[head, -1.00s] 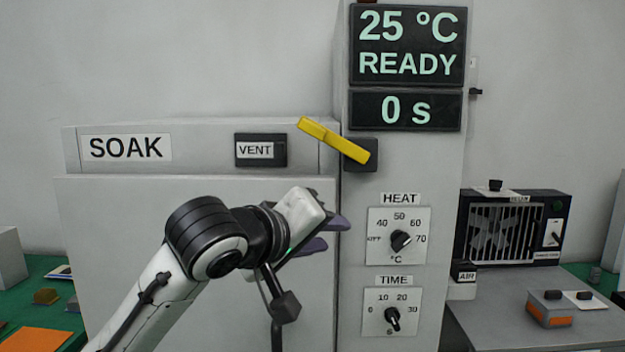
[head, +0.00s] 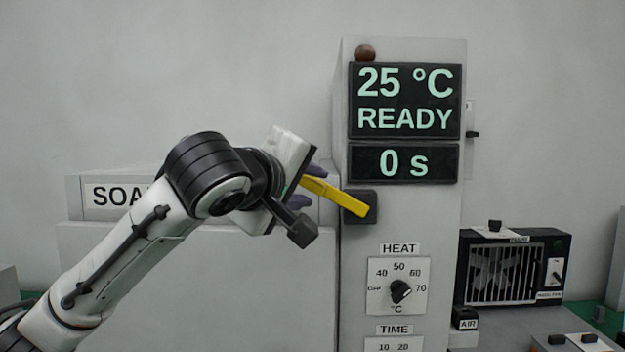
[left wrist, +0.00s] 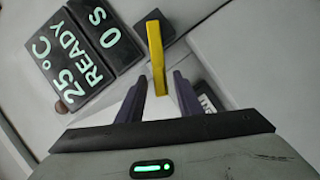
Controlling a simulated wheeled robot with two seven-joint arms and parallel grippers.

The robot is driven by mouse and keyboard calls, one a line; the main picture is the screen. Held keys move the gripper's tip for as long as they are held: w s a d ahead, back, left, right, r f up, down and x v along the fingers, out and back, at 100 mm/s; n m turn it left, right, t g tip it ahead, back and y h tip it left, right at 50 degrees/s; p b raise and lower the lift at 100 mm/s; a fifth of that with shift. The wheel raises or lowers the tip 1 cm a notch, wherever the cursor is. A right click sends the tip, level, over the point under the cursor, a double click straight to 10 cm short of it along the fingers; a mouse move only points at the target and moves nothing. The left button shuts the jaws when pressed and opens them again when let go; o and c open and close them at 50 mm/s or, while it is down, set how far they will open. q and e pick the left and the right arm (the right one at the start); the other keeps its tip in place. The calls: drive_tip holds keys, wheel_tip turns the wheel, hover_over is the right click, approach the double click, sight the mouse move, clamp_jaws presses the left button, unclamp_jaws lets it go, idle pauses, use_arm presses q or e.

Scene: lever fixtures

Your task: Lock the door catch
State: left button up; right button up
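The door catch is a yellow lever (head: 338,196) on a dark block (head: 362,207) at the left edge of the control column. It slants, its free end up and to the left. The closed door (head: 200,285) of the SOAK chamber is below left. My left gripper (head: 305,188) is at the lever's free end in the head view. In the left wrist view, the two purple fingers (left wrist: 160,90) are apart, with the yellow lever (left wrist: 157,58) reaching between their tips. I cannot tell whether either finger touches it. My right gripper is not in view.
The column carries a display (head: 405,100) reading 25 °C, READY and 0 s, and a HEAT dial (head: 400,291). A fan box (head: 513,266) stands on the right. My left arm hides much of the SOAK label and the VENT label in the head view.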

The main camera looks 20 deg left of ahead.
use_arm(q)
drive_tip(key=shift+x, duration=1)
drive_tip(key=shift+c, duration=0.5)
clamp_jaws()
